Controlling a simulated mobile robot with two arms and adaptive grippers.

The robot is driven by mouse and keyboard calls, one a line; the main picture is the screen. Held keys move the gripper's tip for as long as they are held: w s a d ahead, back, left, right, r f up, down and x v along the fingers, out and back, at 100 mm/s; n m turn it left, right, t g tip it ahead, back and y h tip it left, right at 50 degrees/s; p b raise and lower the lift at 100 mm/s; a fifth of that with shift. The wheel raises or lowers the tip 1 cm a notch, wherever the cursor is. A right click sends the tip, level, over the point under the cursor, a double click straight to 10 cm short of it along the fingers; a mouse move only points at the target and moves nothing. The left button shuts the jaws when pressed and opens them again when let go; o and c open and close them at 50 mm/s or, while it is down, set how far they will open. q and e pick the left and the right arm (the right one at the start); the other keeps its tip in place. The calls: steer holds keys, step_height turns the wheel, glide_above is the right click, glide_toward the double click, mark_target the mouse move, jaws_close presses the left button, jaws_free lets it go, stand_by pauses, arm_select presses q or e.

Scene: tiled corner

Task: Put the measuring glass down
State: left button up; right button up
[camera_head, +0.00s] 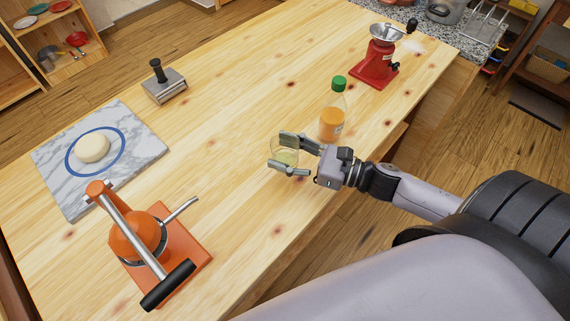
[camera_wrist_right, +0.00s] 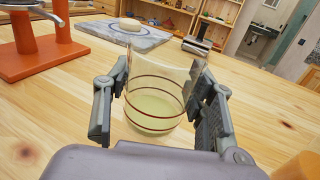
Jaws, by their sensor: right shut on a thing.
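The measuring glass (camera_head: 284,153) is a clear glass with dark red lines and a pale yellow-green liquid at its bottom. In the right wrist view the glass (camera_wrist_right: 154,95) is upright between the two fingers. My right gripper (camera_head: 291,154) is shut on it, with one finger on each side. The glass is at or just above the wooden table (camera_head: 235,100); I cannot tell whether its base touches the wood. The gripper's fingers hide part of its sides. My left gripper is in neither view.
A bottle with a green cap (camera_head: 333,112) stands just behind my right gripper. A red grinder (camera_head: 377,62) is farther back. An orange press (camera_head: 150,245), a marble board (camera_head: 144,151) with dough (camera_head: 92,148) and a metal press (camera_head: 164,86) are to the left. The table's middle is clear.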

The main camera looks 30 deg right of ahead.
steer(key=shift+f, duration=2.8)
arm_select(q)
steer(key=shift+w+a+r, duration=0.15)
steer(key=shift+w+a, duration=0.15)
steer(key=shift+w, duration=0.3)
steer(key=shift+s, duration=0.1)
arm_select(e)
steer(key=o, duration=1.3)
steer(key=shift+c, duration=0.2)
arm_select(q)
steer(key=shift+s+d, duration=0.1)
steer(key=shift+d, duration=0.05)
arm_select(e)
steer(key=shift+s+d, duration=0.1)
